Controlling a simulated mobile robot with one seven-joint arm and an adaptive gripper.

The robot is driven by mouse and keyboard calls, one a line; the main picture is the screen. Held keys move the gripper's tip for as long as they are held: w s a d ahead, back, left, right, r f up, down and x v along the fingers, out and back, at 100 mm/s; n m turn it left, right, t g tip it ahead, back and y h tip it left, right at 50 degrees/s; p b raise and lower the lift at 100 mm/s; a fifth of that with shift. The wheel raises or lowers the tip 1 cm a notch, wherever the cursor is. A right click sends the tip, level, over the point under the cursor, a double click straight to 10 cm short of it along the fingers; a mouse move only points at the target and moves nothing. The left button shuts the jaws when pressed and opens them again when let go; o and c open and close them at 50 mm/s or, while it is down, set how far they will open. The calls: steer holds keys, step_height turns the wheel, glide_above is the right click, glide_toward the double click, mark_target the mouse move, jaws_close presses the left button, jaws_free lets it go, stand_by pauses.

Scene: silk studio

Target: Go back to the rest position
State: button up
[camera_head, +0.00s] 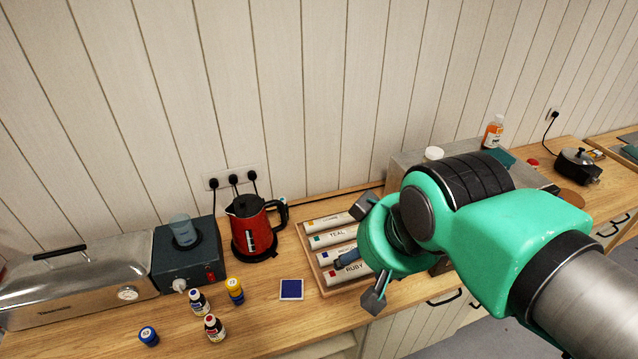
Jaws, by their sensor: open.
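My gripper (369,252) is at the end of my green arm, which reaches in from the right. Its two dark fingers are spread wide apart, and I see nothing held between them. It hangs in front of a wooden tray (310,269) with several pale rolls. One roll reads TEAL (322,238) and another reads RUBY (342,275). The gripper and arm hide the right ends of the rolls and part of the tray. I cannot tell how far the gripper is above the tray.
A red kettle (254,229) stands left of the tray. A blue square (291,289) and several small bottles, one yellow-capped (234,290), are on the wooden counter. A blue cup (183,230) sits on a dark heater (190,262). A steel steamer (80,285) is far left.

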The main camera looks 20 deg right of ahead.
step_height(320, 180, down, 11)
steer(key=b, duration=1)
steer(key=shift+b, duration=0.4)
steer(key=shift+o, duration=0.5)
stand_by(0.4)
